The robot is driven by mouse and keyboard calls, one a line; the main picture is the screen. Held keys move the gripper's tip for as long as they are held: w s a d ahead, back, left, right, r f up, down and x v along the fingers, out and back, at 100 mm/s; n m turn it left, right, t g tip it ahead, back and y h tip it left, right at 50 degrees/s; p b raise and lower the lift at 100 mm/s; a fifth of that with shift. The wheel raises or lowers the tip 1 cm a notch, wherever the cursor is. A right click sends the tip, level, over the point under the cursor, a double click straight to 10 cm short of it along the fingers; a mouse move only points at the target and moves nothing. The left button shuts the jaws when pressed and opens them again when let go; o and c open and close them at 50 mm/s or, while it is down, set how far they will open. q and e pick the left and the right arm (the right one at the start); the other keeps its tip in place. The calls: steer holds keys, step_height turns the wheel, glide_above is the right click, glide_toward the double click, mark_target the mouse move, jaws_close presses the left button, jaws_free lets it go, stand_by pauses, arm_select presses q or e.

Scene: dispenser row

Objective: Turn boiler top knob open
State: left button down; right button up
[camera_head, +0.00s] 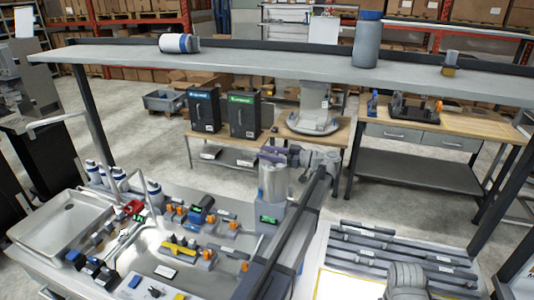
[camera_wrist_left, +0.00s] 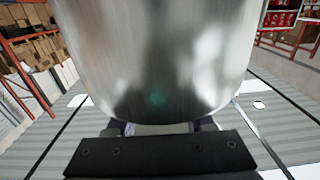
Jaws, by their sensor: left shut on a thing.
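The boiler (camera_head: 272,184) is an upright metal cylinder with a small green display on its base, in the middle of the head view. My left gripper (camera_head: 273,154) reaches over its top, with its dark fingers at the lid. It is shut on the top knob, which the fingers hide. In the left wrist view, the shiny boiler wall (camera_wrist_left: 155,60) fills the middle, directly beyond the dark gripper body. The knob's turn position cannot be seen.
A metal sink tray (camera_head: 62,228) and several bottles stand at the left of the counter. Small valves and fittings with orange parts lie left of the boiler. A long shelf (camera_head: 270,60) crosses above the counter. A rack of grey bars (camera_head: 400,250) lies to the right.

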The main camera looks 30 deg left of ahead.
mark_target(277, 154)
arm_select(q)
steer(key=shift+c, duration=1.4)
jaws_free()
steer(key=shift+v, duration=3.85)
steer(key=shift+f, duration=0.1)
